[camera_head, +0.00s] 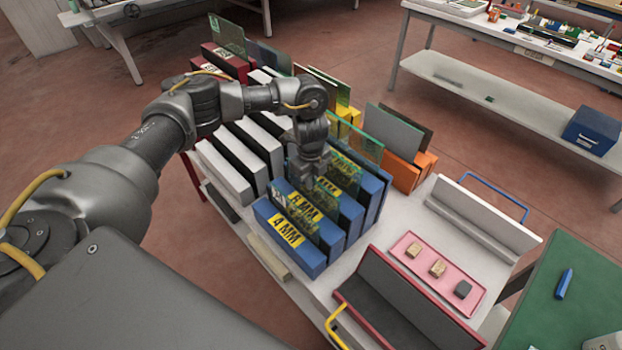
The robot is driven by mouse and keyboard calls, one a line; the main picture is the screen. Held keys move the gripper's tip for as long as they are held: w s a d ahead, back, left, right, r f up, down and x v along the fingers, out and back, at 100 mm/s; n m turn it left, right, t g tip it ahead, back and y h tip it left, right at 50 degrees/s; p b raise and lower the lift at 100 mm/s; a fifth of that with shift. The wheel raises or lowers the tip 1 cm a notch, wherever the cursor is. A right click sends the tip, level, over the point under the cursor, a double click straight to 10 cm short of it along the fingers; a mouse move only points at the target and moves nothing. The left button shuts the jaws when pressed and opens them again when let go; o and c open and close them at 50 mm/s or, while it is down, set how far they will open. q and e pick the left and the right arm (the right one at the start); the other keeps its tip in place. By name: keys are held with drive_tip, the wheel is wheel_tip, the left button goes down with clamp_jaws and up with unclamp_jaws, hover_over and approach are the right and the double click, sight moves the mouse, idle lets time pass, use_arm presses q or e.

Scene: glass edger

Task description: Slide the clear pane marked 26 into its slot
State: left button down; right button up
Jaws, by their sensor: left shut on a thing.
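My left gripper (310,178) reaches over the blue slotted rack (290,240) and is shut on the top edge of a greenish clear pane (298,206). The pane stands upright among the front blue dividers, its lower part hidden between them. A pale mark shows at its left end, but I cannot read the number. I cannot tell whether its bottom edge rests in the slot. The yellow labels on the dividers include "4 MM" at the front and "8 MM" behind it. My right gripper is not in view.
Another clear pane (358,138) stands behind the gripper. An orange rack (403,172) holds a grey pane (394,132). White dividers (225,172) stand left. A pink tray (437,270) with small blocks and a dark padded trough (395,305) lie right of the blue rack.

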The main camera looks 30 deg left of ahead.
use_arm(q)
drive_tip(key=c, duration=1.5)
unclamp_jaws()
wheel_tip(320, 180, up, 11)
drive_tip(key=shift+s+f+b, duration=0.1)
drive_tip(key=shift+b, duration=0.3)
